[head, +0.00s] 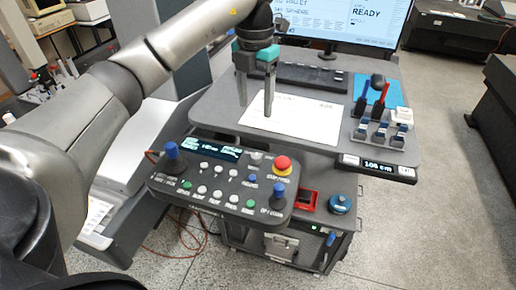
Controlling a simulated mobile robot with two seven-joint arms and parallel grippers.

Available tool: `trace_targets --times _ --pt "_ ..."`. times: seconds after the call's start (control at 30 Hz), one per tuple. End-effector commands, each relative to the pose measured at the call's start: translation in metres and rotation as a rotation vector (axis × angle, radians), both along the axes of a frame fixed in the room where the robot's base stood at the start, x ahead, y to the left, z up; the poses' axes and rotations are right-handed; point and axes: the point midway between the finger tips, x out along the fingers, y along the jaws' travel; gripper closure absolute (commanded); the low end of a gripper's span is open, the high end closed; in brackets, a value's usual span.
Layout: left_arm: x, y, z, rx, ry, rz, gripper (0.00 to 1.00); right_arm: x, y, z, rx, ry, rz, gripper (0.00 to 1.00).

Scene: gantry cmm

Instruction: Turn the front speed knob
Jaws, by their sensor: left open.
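The dark control panel (215,205) sits in front of the grey cart top, with a lit display, several small buttons and two blue-topped joysticks. A small grey knob (255,157) stands between the display and the red stop button (283,165). The panel labels are too small to read, so I cannot tell which control is the front speed knob. My left gripper (255,107) points down over the cart top, behind the panel. Its two fingers are apart and empty, and it touches no panel control. My right gripper is out of view.
A paper sheet (293,117) and a keyboard (297,76) lie on the cart top (215,103) below the monitor (345,18). A rack with red and blue tools (371,105) stands at the right. Lower shelves hold a red box (303,201) and blue-topped container (340,204).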

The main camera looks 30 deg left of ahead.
Motion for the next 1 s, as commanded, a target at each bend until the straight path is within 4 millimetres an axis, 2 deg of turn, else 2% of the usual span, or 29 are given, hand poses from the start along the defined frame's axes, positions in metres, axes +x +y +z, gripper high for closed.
trace_targets --times 0.27,0.7,0.83,1.0 --pt "-0.002 0.000 -0.037 -0.002 0.008 -0.001 0.36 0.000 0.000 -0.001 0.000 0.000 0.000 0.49" --pt "-0.001 -0.001 -0.126 -0.003 0.005 -0.002 0.36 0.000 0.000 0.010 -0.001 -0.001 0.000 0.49" --pt "-0.001 -0.001 -0.141 -0.004 0.003 -0.003 0.36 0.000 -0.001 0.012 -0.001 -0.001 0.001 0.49" --pt "-0.001 -0.001 -0.150 -0.004 0.001 -0.004 0.36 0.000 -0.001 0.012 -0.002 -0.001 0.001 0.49"
